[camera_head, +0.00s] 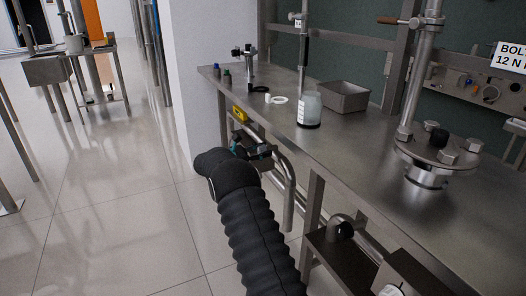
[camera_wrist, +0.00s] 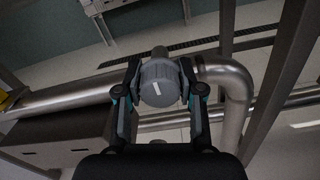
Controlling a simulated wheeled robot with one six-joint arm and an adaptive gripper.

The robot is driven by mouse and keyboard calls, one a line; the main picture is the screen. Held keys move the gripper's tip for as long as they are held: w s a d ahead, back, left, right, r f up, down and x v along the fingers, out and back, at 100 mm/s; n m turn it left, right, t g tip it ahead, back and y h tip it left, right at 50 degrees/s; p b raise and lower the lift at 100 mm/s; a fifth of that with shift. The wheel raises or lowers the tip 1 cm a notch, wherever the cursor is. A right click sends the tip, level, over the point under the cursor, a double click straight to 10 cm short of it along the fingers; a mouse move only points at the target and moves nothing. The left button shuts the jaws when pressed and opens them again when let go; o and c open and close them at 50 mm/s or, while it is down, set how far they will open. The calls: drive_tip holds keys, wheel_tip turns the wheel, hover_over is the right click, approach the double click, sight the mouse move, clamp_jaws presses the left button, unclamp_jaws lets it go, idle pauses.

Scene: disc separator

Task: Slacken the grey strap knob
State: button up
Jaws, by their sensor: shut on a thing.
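The grey strap knob (camera_wrist: 160,84) is round and ribbed, with a white mark on its face. It sits in the middle of the wrist view, in front of steel pipework. My gripper (camera_wrist: 160,92) is shut on the knob, with one finger on each side of it. In the head view my gripper (camera_head: 250,150) is below the bench's front edge, beside the pipes. The knob cannot be made out there; my arm and gripper cover that spot.
A steel bench (camera_head: 345,150) holds a white-labelled jar (camera_head: 309,110), a metal tray (camera_head: 344,96) and a bolted flange (camera_head: 437,150). Bent pipes (camera_head: 288,175) run under its edge; a pipe elbow (camera_wrist: 232,85) is close right of the knob. The tiled floor (camera_head: 120,190) at left is clear.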

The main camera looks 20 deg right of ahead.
idle(0.4)
drive_tip(key=o, duration=1.2)
drive_tip(key=shift+c, duration=0.2)
drive_tip(key=a, duration=1.2)
drive_tip(key=shift+s, duration=0.15)
